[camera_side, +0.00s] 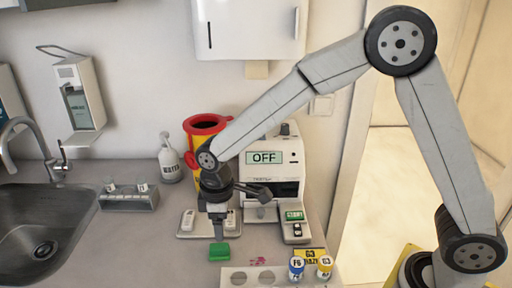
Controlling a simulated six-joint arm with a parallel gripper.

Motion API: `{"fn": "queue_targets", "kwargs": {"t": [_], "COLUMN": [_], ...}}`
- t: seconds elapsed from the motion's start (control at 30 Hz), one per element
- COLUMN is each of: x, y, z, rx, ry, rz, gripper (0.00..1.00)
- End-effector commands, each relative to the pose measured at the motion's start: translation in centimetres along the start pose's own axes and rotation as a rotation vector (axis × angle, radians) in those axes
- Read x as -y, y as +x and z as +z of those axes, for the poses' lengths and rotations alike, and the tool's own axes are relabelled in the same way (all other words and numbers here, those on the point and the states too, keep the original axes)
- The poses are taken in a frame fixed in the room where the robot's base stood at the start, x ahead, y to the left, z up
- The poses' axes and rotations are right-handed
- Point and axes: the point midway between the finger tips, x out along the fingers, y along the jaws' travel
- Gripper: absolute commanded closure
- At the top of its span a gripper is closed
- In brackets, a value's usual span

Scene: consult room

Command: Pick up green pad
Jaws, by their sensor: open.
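The green pad (219,252) is a small bright green block lying on the grey counter, just behind the pale rack with round holes. My gripper (218,232) points straight down right above the pad. Its jaws are open, and their tips are at or very near the pad's top. I cannot tell whether they touch it or straddle it.
A pale rack (236,276) with round holes stands in front, with a blue-labelled vial (297,268) and a yellow-labelled vial (325,267). Behind are a white tray (191,234), a machine reading OFF (287,175) and a red-topped yellow bin (204,124). A sink (42,235) lies left.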

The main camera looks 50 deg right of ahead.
Motion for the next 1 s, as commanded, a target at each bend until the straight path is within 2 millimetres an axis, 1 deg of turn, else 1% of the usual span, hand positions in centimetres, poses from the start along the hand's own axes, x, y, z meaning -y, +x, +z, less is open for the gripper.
{"fn": "queue_targets", "kwargs": {"t": [0.03,0.2,0.37,0.67,0.87,1.0], "x": [0.3,0.6,0.6,0.6,0.5,0.5], "y": [0.1,0.2,0.4,2.6,2.9,3.4], "z": [-0.6,-1.2,-1.2,-1.1,-1.1,-1.0], "rx": [0.005,0.012,0.013,0.014,0.012,0.014], "ry": [-0.021,-0.052,-0.051,-0.049,-0.048,-0.048], "rz": [-0.002,-0.006,-0.007,-0.007,-0.006,-0.007], "gripper": [0.24,0.24,0.24,0.24,0.24,0.24]}}
